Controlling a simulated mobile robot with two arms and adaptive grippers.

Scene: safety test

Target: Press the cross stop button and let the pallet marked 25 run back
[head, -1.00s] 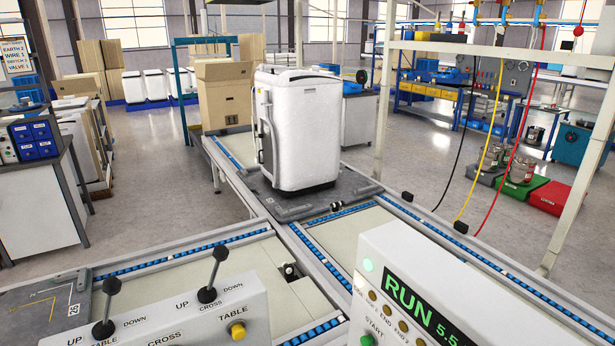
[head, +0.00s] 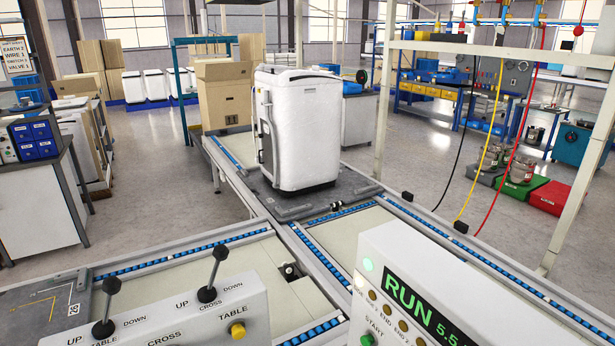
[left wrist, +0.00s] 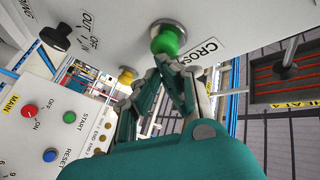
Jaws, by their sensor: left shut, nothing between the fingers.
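The pallet marked 25 (head: 42,308) is a dark grey plate on the conveyor at the lower left of the head view, partly behind the lever console. In the left wrist view a green button (left wrist: 167,42) in a metal collar sits on a pale panel beside a label reading CROSS; whether it is the stop button cannot be read. My left gripper (left wrist: 170,68), teal with grey fingers, is shut and empty, its tips right at the green button's lower edge. Whether they touch it I cannot tell. My right gripper is in neither view.
A lever console (head: 170,318) with a yellow button (head: 238,330) stands in front. A control box (head: 440,290) reads RUN. A white appliance (head: 297,130) stands on another pallet (head: 345,197) on the rollers. A panel (left wrist: 50,125) with red, green and blue buttons is beside my left gripper.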

